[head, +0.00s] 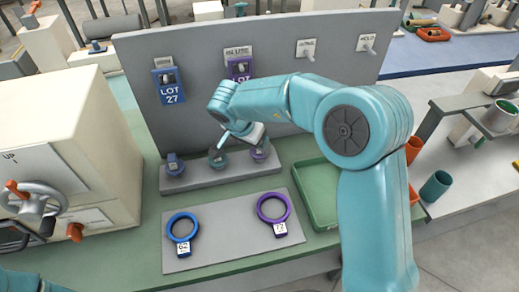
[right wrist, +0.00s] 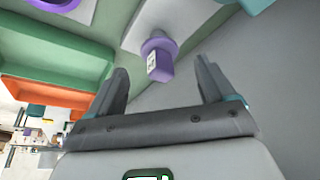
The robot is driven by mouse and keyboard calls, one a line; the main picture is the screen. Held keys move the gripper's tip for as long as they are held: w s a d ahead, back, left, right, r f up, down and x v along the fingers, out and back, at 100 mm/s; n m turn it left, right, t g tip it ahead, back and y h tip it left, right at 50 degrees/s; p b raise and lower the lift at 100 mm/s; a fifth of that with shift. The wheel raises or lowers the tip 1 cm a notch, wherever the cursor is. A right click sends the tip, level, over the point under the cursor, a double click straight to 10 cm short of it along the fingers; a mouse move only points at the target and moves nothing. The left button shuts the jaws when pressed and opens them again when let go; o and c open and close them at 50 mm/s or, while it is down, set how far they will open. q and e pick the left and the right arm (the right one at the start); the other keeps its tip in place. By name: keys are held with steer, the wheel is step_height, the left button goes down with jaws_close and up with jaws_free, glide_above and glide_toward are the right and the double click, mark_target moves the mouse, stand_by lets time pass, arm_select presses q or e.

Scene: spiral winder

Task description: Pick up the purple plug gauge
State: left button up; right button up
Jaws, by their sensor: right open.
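The purple plug gauge (head: 260,154) stands at the right end of a grey stepped block (head: 200,178), beside a teal one (head: 217,159) and a blue one (head: 174,164). My right gripper (head: 238,143) hangs over the block near the teal and purple gauges and partly covers them. In the right wrist view the purple plug gauge (right wrist: 158,56), with a white label on its block, shows beyond the open, empty jaws (right wrist: 163,68). It lies roughly between the fingertips in the picture, apart from both. My left gripper is not in view; only a bit of arm shows at bottom left.
A blue ring gauge (head: 182,227) and a purple ring gauge (head: 273,208) lie on a grey plate (head: 228,235) in front. A green tray (head: 318,213) is at right. A grey panel (head: 160,50) stands behind. A cream machine with a handwheel (head: 35,203) is at left.

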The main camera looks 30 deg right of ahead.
mark_target(259, 152)
steer(key=x, duration=0.3)
steer(key=shift+w, duration=0.1)
steer(key=shift+d+f, duration=0.3)
steer(key=shift+f, duration=0.3)
steer(key=x, duration=0.4)
steer(key=shift+w+d+f, duration=0.15)
steer(key=shift+d, duration=0.1)
steer(key=shift+c, duration=0.7)
steer(key=c, duration=0.9)
